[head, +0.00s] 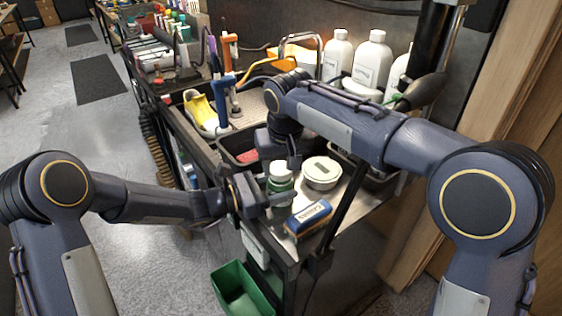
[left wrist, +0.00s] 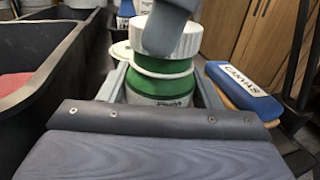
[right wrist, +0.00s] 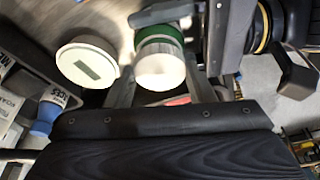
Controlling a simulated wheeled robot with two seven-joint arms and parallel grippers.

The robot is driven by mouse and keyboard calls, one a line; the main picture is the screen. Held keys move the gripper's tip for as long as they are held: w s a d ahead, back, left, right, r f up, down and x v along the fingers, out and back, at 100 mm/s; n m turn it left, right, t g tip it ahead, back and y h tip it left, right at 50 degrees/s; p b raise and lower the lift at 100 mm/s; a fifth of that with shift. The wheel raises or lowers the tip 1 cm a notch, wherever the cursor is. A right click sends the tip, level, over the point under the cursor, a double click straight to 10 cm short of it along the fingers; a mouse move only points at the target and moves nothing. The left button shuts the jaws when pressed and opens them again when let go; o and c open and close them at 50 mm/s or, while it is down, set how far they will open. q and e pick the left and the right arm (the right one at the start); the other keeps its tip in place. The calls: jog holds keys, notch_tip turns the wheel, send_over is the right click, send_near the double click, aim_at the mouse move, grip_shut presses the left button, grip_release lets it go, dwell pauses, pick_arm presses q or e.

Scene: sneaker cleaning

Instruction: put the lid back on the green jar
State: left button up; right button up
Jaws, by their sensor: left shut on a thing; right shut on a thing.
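The green jar (head: 280,186) stands upright near the front of the cart top. It also shows in the left wrist view (left wrist: 160,84). My left gripper (head: 279,198) is shut around the jar's body, a finger on each side. The white ribbed lid (left wrist: 176,40) is at the jar's mouth, and it also shows in the right wrist view (right wrist: 160,66). My right gripper (right wrist: 161,70) is shut on the lid from above. One of its fingers hides part of the lid in the left wrist view. I cannot tell whether the lid is fully seated.
A round white tub (head: 321,172) stands close right of the jar. A blue brush (head: 309,214) lies in front of it, near the cart's edge. A black tray (head: 233,146) is behind left. White bottles (head: 372,60) stand at the back. A green bin (head: 243,290) hangs below.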

jog(key=shift+f, duration=0.3)
pick_arm(q)
grip_shut()
pick_arm(e)
jog(key=m, duration=0.2)
jog(key=shift+a+m+h, duration=0.15)
jog(key=shift+m+h, duration=0.25)
jog(key=m+h, duration=0.1)
jog(key=m, duration=0.4)
jog(key=shift+a, duration=0.15)
jog(key=m, duration=0.3)
jog(key=m+g+h, duration=0.1)
jog(key=m, duration=0.1)
jog(key=shift+w+f+m+h, duration=0.1)
jog(key=shift+w+m+h, duration=0.05)
jog(key=shift+m+h, duration=0.2)
jog(key=m+g, duration=0.1)
jog(key=m, duration=0.2)
jog(key=shift+w+m, duration=0.1)
jog(key=shift+m, duration=0.15)
jog(key=m, duration=0.3)
jog(key=m+g, duration=0.1)
jog(key=m, duration=0.1)
jog(key=shift+w+m+g+h, duration=0.15)
jog(key=shift+m+g+h, duration=0.15)
jog(key=shift+m, duration=0.1)
jog(key=m, duration=0.3)
jog(key=m+g+y, duration=0.1)
jog(key=m, duration=0.2)
jog(key=shift+m+g, duration=0.3)
